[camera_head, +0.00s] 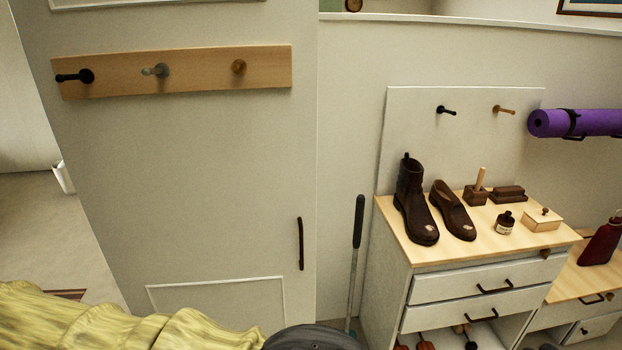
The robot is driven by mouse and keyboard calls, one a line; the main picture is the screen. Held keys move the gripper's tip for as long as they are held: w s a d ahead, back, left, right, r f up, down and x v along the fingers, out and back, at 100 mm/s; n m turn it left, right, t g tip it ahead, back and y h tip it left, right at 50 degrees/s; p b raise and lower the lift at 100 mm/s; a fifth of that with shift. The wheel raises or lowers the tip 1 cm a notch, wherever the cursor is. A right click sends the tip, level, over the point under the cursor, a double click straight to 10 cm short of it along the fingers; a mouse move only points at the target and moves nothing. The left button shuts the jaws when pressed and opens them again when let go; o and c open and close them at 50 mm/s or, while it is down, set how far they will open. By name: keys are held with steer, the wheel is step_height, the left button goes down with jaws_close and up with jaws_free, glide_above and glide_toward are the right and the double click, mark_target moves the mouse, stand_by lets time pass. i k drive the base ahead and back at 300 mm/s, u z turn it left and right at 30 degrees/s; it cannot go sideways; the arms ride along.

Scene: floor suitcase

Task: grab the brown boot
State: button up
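The brown boot (411,205) stands upright on the light wood top of a white drawer cabinet (465,253), right of the picture's middle. It is dark brown and ankle-high, with its toe toward the front edge and a pale spot on the toe. A lower brown shoe (452,208) stands close on its right. My gripper is not in view in the head camera. A dark rounded form (312,338) shows at the bottom edge, and I cannot tell what it is.
Right of the shoes are a brush (477,192), a dark brown block (507,194), a small jar (506,223) and a wooden box (542,219). A long-handled tool (357,235) stands left of the cabinet. Yellow-green fabric (120,320) fills the lower left. A purple roll (580,123) hangs at right.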

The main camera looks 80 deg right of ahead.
mark_target(421, 227)
steer(key=z, duration=3.4)
steer(key=k, duration=0.5)
steer(key=z, duration=1.2)
steer(key=i, duration=0.95)
steer(key=u, duration=1.3)
